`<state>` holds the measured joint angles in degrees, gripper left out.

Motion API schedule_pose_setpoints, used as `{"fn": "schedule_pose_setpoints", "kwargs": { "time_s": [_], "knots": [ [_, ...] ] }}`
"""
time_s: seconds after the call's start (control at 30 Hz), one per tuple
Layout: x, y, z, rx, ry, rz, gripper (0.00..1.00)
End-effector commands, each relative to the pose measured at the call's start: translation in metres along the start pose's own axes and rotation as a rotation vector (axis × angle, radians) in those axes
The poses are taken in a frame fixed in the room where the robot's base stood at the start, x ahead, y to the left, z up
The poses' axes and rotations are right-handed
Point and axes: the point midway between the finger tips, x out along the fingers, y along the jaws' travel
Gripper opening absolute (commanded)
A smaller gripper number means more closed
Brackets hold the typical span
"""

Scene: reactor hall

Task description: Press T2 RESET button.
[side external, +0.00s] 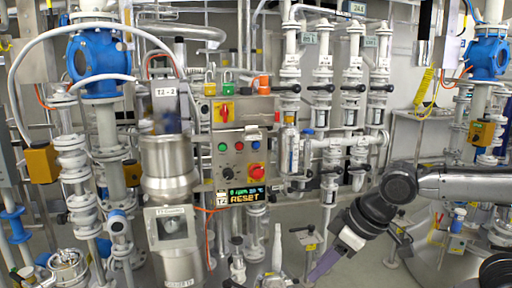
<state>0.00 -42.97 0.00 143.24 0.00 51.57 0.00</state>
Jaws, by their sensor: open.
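A grey control panel (239,160) stands in the middle of the side external view. It carries a green button (222,148), a red button (238,146), a small blue button (249,145), a dark knob (239,174) and a large red mushroom button (256,170). I cannot read which button is marked reset. My gripper (322,266) is at the lower right of the panel, apart from it, pointing down-left. It is open; one purplish finger shows.
A steel vessel (168,165) labelled T2-2 stands left of the panel. Above the panel are padlocks and a red rotary switch (224,112) on yellow. White pipes and valves (322,90) crowd the right of the panel. Several fittings stand below it.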

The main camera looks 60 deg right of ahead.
Motion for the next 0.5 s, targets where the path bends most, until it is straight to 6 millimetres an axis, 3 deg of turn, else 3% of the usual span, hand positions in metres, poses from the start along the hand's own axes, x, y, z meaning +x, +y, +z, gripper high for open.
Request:
{"fn": "schedule_pose_setpoints", "kwargs": {
  "time_s": [0.03, 0.2, 0.5],
  "knots": [
    [0.0000, 0.0000, 0.0000, 0.000, 0.000, 0.000, 0.30],
    [0.0000, 0.0000, 0.0000, 0.000, 0.000, 0.000, 0.00],
    [0.0000, 0.0000, 0.0000, 0.000, 0.000, 0.000, 0.00]
  ]
}}
